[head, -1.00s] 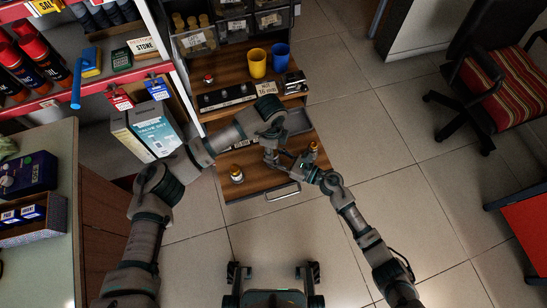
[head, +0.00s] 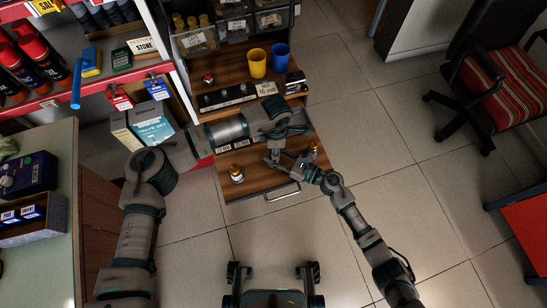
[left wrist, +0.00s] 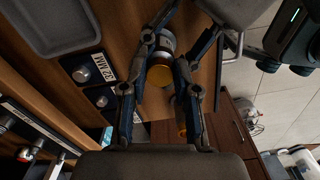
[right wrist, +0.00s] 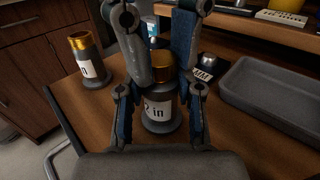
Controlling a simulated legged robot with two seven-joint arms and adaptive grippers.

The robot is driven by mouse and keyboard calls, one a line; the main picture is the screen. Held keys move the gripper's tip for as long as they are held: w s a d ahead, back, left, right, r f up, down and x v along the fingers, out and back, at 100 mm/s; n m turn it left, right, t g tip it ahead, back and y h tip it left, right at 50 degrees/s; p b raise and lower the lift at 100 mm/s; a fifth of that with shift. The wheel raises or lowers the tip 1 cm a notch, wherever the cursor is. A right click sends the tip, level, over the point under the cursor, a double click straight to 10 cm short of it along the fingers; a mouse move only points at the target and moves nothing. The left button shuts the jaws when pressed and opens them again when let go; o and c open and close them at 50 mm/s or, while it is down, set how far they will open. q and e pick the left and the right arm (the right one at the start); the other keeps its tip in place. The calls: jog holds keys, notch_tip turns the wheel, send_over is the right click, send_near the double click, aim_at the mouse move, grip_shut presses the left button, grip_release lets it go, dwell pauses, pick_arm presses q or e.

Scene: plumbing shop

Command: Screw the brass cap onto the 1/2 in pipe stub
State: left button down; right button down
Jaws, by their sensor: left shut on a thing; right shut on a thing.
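The 1/2 in pipe stub (right wrist: 160,108) stands upright on a dark round base, its white label partly reading "2 in". The brass cap (right wrist: 160,66) is at its top; it also shows as a gold disc in the left wrist view (left wrist: 159,77). My left gripper (head: 275,160) reaches over from the far side and appears shut on the cap. My right gripper (head: 291,166) comes from the near right and appears shut on the stub below. The fingers of both grippers crowd together and hide the cap's sides and the thread, so I cannot tell how far it is seated.
Another brass-topped stub (head: 237,174) stands to the left on the wooden shelf, and one (head: 313,148) to the right. A grey tray (right wrist: 280,90) lies behind. Yellow (head: 258,62) and blue (head: 280,56) cups stand on the upper shelf. A metal handle (head: 283,192) edges the front.

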pick_arm(q)
jog(key=m, duration=0.5)
jog(key=shift+a+m, duration=0.1)
jog(key=shift+m, duration=0.2)
jog(key=m, duration=0.8)
jog(key=shift+s+a, duration=0.1)
jog(key=shift+s, duration=0.05)
jog(key=m, duration=0.2)
jog(key=shift+m, duration=0.4)
jog(key=m, duration=0.5)
jog(key=shift+a, duration=0.15)
jog(key=m, duration=0.7)
jog(key=shift+a, duration=0.15)
jog(key=c, duration=0.9)
grip_release()
jog(key=shift+o, duration=0.2)
